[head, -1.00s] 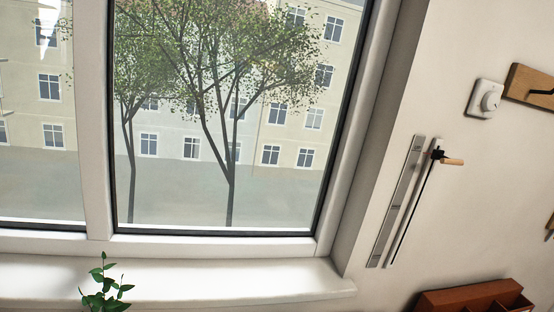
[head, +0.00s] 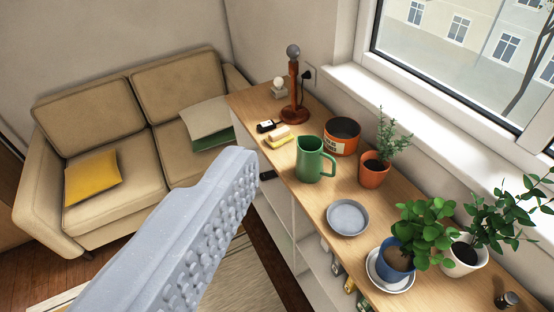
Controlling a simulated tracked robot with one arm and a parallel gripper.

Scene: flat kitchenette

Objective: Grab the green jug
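The green jug (head: 309,160) stands upright on the wooden top of a low shelf unit, with its handle toward the right. One large grey finger of my gripper (head: 236,168) reaches in from the lower left of the head view. Its bumpy pad shows bare, with nothing against it, so my gripper looks open. The other finger is out of view. In the picture the fingertip is left of the jug and apart from it.
An orange pot (head: 342,137) stands close behind the jug, and a small potted plant (head: 373,172) to its right. A grey plate (head: 347,217) lies in front. A lamp (head: 294,112), sponges (head: 278,137), larger plants (head: 424,225) and a sofa (head: 100,150) surround it.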

